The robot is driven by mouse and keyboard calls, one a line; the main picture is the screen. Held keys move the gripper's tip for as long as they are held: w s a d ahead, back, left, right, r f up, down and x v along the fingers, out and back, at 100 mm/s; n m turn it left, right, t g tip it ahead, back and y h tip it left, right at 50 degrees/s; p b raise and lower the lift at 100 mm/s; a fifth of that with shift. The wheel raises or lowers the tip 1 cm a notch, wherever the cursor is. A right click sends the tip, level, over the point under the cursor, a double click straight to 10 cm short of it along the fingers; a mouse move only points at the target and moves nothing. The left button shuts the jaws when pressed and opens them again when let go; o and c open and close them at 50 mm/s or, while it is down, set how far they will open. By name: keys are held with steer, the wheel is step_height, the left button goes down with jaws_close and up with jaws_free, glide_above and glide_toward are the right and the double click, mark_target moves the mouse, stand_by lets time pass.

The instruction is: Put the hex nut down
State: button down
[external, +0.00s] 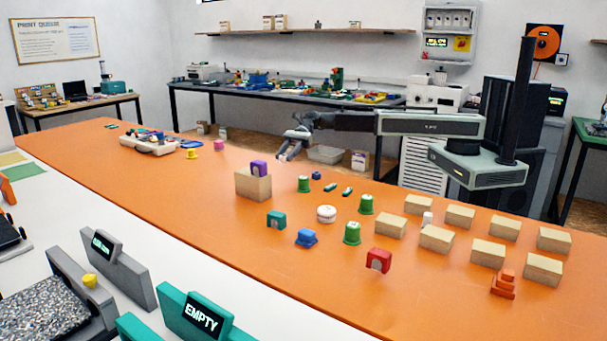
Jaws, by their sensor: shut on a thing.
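My gripper (290,149) is at the end of my outstretched arm, above the far part of the orange table (190,222). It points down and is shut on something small. The hex nut is too small and too hidden by the fingers to make out clearly; the thing in the jaws is taken to be it.
Green cups (304,184), a white round piece (326,214), a teal piece (276,220), a blue piece (306,238) and a red piece (379,260) stand right of the box. Several tan blocks (436,239) fill the right end. The table's left front is clear.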

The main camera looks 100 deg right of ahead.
step_height(320, 180, up, 3)
steer(key=shift+f+p, duration=0.1)
steer(key=shift+p, duration=0.5)
steer(key=shift+f, duration=0.15)
